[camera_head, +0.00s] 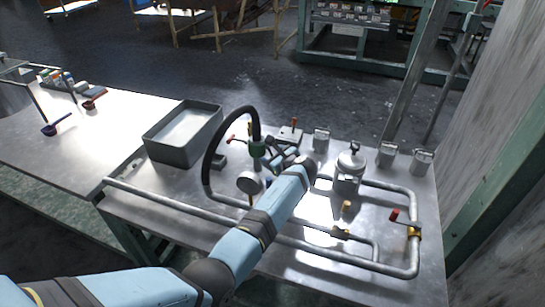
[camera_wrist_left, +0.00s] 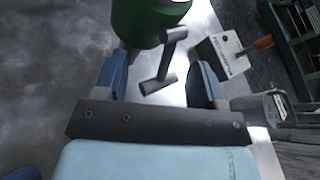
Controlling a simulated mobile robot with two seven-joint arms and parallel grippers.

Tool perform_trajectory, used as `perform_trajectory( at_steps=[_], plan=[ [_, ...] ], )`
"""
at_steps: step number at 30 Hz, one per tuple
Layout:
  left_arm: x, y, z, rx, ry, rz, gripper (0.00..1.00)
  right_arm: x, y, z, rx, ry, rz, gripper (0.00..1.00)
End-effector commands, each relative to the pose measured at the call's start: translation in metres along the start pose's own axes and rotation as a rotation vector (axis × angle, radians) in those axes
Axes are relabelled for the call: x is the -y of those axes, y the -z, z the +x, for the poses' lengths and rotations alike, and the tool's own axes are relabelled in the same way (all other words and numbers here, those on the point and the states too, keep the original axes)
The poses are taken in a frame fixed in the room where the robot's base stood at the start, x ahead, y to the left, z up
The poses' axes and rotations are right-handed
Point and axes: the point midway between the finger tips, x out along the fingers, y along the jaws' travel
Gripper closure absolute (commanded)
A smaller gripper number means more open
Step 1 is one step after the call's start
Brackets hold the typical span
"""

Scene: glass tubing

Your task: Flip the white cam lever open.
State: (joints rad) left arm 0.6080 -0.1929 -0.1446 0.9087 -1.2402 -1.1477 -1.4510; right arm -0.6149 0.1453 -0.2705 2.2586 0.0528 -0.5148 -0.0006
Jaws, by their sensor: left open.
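My left gripper (camera_wrist_left: 160,80) is open, with one blue finger on each side of the lever. I cannot tell whether either finger touches it. The gripper and wrist hide most of the lever there. My right gripper is not in view.
Grey pipes (camera_head: 410,235) with red and yellow valve handles run around the metal bench. A grey tray (camera_head: 160,150) stands at the left. A black hose (camera_head: 211,150) arches close by.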

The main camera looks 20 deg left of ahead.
Motion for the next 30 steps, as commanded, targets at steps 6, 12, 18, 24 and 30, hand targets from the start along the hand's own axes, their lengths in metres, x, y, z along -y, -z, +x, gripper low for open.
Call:
perform_trajectory(
  at_steps=[6,12,18,24,30],
  plan=[
    [0.0,0.0,0.0,0.0,0.0,0.0,0.59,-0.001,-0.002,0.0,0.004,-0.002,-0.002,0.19],
    [-0.001,0.001,0.0,-0.001,-0.001,0.0,1.0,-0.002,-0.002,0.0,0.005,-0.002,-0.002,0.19],
    [-0.002,0.002,0.001,-0.004,-0.004,0.002,1.0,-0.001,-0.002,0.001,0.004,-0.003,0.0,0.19],
    [-0.003,0.001,-0.001,-0.027,-0.007,-0.011,1.0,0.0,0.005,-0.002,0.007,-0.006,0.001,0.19],
    [-0.002,-0.003,-0.005,-0.107,-0.011,-0.06,1.0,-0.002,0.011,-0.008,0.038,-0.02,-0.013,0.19]
  ],
)
